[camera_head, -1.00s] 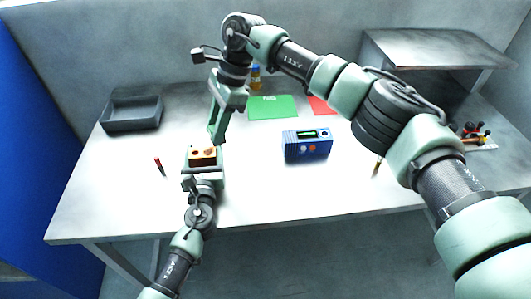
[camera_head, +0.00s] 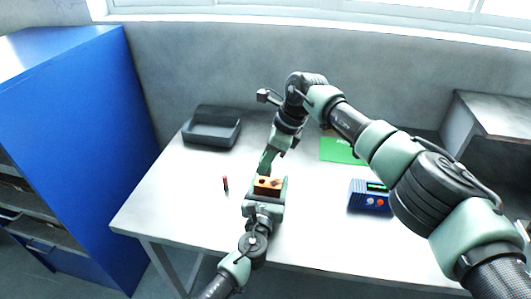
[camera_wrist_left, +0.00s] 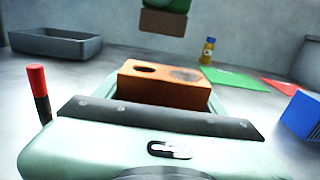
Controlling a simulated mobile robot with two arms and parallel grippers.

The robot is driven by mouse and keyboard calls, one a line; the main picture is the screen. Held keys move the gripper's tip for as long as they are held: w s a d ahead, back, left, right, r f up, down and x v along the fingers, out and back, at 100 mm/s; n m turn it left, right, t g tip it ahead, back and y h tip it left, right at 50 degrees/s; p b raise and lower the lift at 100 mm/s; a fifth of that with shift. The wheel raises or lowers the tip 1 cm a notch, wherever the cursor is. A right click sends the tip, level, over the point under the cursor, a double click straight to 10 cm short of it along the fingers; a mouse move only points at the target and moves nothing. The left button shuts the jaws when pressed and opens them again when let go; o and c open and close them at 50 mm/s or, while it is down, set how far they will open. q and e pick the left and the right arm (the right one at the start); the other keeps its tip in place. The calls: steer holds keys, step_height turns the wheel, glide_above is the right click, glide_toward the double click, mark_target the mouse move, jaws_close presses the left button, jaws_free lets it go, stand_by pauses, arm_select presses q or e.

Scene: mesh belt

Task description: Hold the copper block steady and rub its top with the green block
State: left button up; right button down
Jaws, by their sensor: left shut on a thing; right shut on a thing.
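The copper block (camera_head: 268,186) sits on the white table, held in my left gripper (camera_head: 264,200). In the left wrist view the copper block (camera_wrist_left: 165,88) shows a round dark hole at the left of its top and a dark smudged patch at the right. My right gripper (camera_head: 266,167) comes down from above and is shut. The green block (camera_wrist_left: 172,5) shows at the top edge of the left wrist view, with a brown layer under it, above and beyond the copper block. A gap shows between them there. The right fingertips are mostly hidden in the head view.
A grey tray (camera_head: 211,130) stands at the back left. A red-and-black marker (camera_head: 226,184) stands left of the copper block. A blue device (camera_head: 369,198) and a green sheet (camera_head: 343,151) lie to the right. A blue cabinet (camera_head: 75,90) stands left of the table.

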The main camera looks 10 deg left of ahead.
step_height(320, 180, down, 3)
steer(key=shift+r, duration=0.1)
steer(key=shift+d+f, duration=0.25)
steer(key=shift+d, duration=2.75)
steer(key=a, duration=0.6)
steer(key=shift+s, duration=0.1)
step_height(320, 180, up, 2)
steer(key=shift+r, duration=3.1)
arm_select(q)
steer(key=o, duration=1.6)
